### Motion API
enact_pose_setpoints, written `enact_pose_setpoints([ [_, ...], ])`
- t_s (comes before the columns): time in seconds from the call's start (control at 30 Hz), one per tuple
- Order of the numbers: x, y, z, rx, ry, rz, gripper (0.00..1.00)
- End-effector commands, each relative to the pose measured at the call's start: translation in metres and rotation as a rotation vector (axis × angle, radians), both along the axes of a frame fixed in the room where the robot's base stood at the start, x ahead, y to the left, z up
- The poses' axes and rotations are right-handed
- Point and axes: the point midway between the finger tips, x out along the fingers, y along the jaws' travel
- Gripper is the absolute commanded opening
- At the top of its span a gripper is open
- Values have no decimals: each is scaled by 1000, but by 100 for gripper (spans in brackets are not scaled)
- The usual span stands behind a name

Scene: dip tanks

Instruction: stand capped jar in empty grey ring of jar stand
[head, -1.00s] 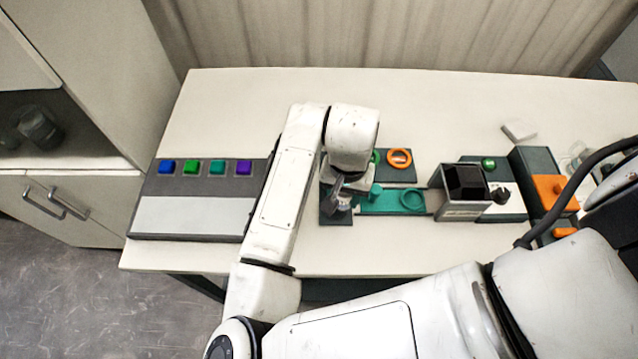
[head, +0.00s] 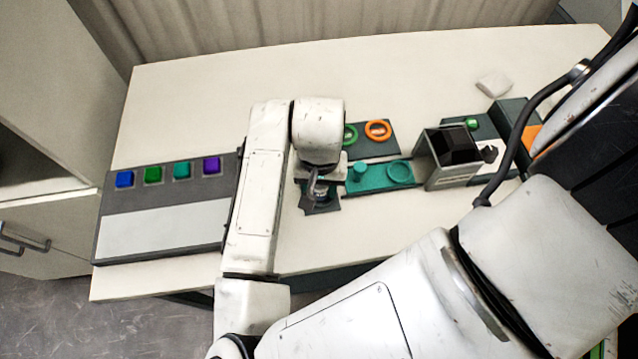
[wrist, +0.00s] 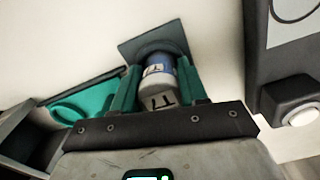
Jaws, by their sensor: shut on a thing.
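My gripper (wrist: 158,68) is shut on the capped jar (wrist: 160,82), which has a blue body and a pale grey end with dark marks. The green fingers are on both sides of it. The jar's far end is over a dark square plate (wrist: 128,48) with a dark grey ring (wrist: 150,47) around or just beneath it; I cannot tell if it rests there. In the head view my gripper (head: 318,186) is over this dark plate (head: 322,208), and my wrist hides most of the jar.
A teal strip with a teal ring (head: 400,173) and teal knob (head: 360,173) lies to the right. Beyond it stands a grey open box (head: 447,172). A panel with coloured buttons (head: 160,228) is at left.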

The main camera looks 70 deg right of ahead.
Motion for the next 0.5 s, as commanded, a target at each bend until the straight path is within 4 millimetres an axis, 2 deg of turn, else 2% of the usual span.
enact_pose_setpoints([
  [0.07, 0, 0, -4, 0, 0, 0, 12],
  [0.1, 0, 0, -3, 0, 0, 0, 44],
  [0.33, 0, 0, -3, 0, 0, 0, 66],
  [0.5, 0, 0, -3, 0, 0, 0, 68],
])
